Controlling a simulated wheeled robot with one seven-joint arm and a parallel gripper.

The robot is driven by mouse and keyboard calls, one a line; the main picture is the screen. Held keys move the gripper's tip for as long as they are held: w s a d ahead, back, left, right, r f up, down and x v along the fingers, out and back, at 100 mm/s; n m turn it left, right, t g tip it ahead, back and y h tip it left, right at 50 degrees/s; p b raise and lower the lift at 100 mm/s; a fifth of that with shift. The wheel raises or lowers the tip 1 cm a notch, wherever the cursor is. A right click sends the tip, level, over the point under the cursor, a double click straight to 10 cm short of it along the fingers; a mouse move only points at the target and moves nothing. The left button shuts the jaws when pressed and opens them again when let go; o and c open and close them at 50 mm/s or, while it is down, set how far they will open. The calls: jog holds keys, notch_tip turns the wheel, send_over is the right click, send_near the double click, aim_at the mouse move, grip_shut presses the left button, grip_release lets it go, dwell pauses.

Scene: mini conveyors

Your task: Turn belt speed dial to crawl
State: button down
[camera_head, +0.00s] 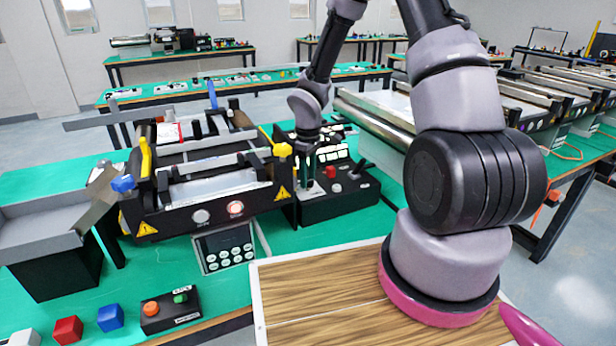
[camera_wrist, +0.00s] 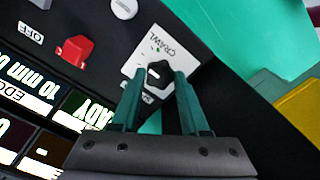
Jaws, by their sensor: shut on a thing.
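The belt speed dial (camera_wrist: 157,74) is a small black knob on a white plate (camera_wrist: 168,53) marked "CRAWL", with a green dot near that word. It sits on the black control box (camera_head: 345,196). My gripper (camera_wrist: 158,84) has its two green fingers on either side of the knob, shut on it. In the head view my gripper (camera_head: 308,180) points down at the near left part of the control box, and the knob is hard to make out there. Part of the plate's lettering is hidden by the fingers.
A red switch (camera_wrist: 75,50) marked "OFF" and lit displays (camera_wrist: 28,85) are beside the dial. A black lever (camera_head: 364,166) rises on the box's right. The mini conveyor (camera_head: 215,188) with yellow corner pieces stands left. A button box (camera_head: 170,310) and coloured cubes (camera_head: 110,317) are in front.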

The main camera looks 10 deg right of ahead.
jog(key=m, duration=0.4)
jog(key=shift+m, duration=2.3)
jog(key=shift+c, duration=2)
grip_release()
notch_tip(320, 180, up, 11)
